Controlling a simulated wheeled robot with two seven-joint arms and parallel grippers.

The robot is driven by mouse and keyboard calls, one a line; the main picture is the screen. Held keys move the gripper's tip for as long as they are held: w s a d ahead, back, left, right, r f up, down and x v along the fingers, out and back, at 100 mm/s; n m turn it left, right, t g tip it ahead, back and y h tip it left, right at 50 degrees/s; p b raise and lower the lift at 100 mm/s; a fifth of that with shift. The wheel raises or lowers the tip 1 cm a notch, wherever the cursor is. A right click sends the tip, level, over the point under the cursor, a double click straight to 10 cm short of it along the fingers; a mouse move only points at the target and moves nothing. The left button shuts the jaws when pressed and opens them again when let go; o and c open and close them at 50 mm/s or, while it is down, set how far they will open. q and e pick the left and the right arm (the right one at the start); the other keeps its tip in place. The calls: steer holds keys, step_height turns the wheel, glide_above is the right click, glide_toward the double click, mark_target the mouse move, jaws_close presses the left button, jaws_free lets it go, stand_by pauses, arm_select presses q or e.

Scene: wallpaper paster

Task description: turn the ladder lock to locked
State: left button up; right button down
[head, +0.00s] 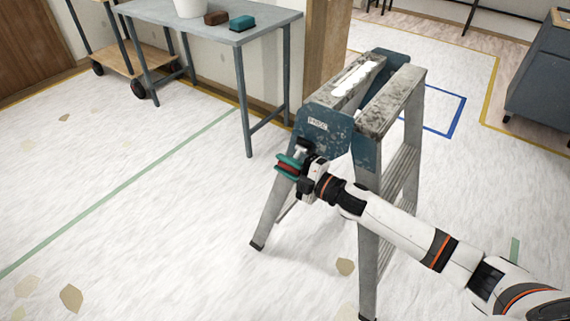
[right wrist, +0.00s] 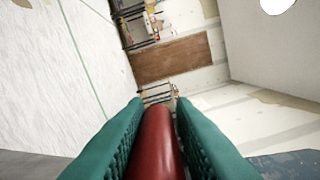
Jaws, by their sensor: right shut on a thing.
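The stepladder (head: 328,122) stands upright and spread on the floor in the middle of the head view, with blue-grey side plates and worn metal top rails. My right gripper (head: 287,165) is at the ladder's near side, just below the labelled blue plate. Its teal fingers are shut on the red lock handle (head: 286,170). In the right wrist view the red handle (right wrist: 157,145) lies lengthwise between the two teal finger pads. The lock's base and any position marks are hidden or too small to read. My left gripper is not in view.
A grey metal table (head: 215,22) stands behind the ladder at the upper left, with a white bucket, a brown block and a teal block on it. A wooden cart (head: 125,55) is farther left. A dark grey cabinet (head: 540,85) stands at the right. Floor at left is open.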

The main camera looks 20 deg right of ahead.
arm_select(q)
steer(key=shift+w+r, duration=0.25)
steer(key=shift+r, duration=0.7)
arm_select(e)
steer(key=shift+d+f+n, duration=0.2)
steer(key=shift+f+n, duration=0.35)
steer(key=shift+n, duration=0.25)
steer(key=shift+w, duration=0.1)
steer(key=c, duration=1.3)
jaws_free()
steer(key=shift+r, duration=0.1)
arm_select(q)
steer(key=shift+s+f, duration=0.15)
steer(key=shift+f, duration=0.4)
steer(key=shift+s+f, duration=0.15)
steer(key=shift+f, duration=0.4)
arm_select(e)
steer(key=v, duration=1.2)
steer(key=shift+d, duration=0.1)
